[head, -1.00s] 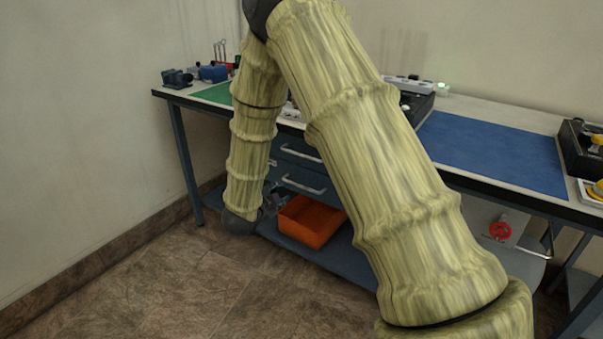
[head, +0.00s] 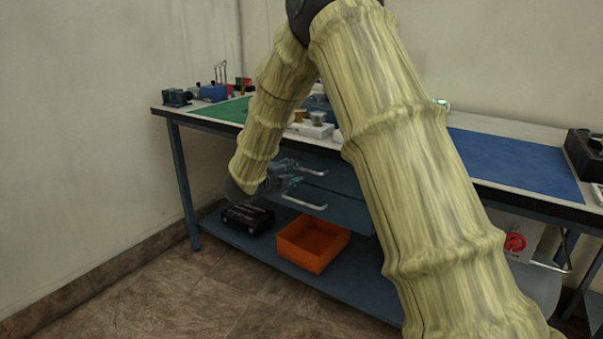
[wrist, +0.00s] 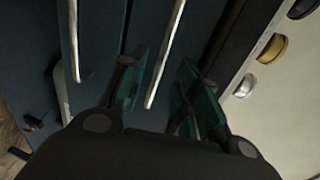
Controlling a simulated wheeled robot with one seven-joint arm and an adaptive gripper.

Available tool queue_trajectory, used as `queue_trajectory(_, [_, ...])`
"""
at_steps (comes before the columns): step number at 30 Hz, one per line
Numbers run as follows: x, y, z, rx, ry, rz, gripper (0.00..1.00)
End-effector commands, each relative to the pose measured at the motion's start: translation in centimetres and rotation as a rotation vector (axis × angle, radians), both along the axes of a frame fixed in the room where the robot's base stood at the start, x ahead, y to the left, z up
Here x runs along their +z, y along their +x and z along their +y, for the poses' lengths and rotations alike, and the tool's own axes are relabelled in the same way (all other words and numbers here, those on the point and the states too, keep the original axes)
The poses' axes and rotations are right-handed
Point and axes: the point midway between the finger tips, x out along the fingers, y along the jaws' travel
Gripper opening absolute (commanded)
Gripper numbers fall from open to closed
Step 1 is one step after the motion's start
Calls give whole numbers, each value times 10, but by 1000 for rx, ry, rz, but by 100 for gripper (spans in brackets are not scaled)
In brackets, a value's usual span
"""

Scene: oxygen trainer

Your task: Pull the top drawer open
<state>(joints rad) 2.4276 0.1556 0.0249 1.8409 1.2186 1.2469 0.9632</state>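The top drawer (head: 344,180) is a dark blue-grey front under the bench top, and it looks shut. Its pale bar handle (head: 308,169) shows just right of my gripper (head: 292,178) in the head view. In the wrist view the top handle (wrist: 168,50) runs between the two green-padded fingers of my gripper (wrist: 163,72). The fingers are open, one on each side of the handle, with visible gaps. I cannot tell how deep the handle sits between them. The lower drawer's handle (wrist: 73,40) lies left of the fingers; it also shows in the head view (head: 305,200).
An orange bin (head: 312,244) and a black case (head: 247,219) sit on the lower shelf. The bench top carries a green mat (head: 222,110), a blue mat (head: 515,160) and small items. The floor before the bench is clear. My arm hides part of the bench.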

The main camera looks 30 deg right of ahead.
Motion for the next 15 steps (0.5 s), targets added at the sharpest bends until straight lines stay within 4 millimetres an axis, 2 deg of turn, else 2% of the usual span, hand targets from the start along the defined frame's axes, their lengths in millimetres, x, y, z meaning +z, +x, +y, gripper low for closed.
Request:
queue_trajectory(6, [-8,12,-27,0,0,-1,32])
queue_trajectory(15, [-10,17,-42,0,0,1,32])
